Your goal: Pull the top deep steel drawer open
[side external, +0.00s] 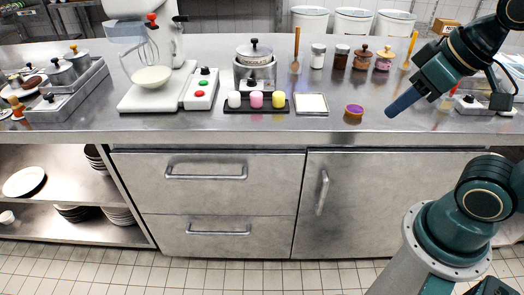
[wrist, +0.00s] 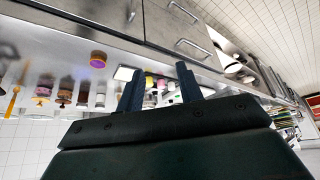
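The top steel drawer (side external: 265,195) sits flush and shut in the counter front, left of centre in the side view. Its horizontal bar handle (side external: 206,172) is near its upper edge. In the wrist view, which is tilted, the drawer front (wrist: 168,36) and handle (wrist: 195,47) show beyond my fingers. My gripper (side external: 391,113) is above the counter at the right, angled down and left, well away from the handle and touching nothing. In the wrist view its two fingers (wrist: 159,80) stand apart with nothing held between them.
A lower drawer (side external: 270,235) is beneath, and a cabinet door (side external: 400,200) with a vertical handle is to the right. On the counter (side external: 240,125) are a mixer (side external: 150,75), coloured cups, jars and a small purple-topped bowl (side external: 354,111). The space before the drawer looks clear.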

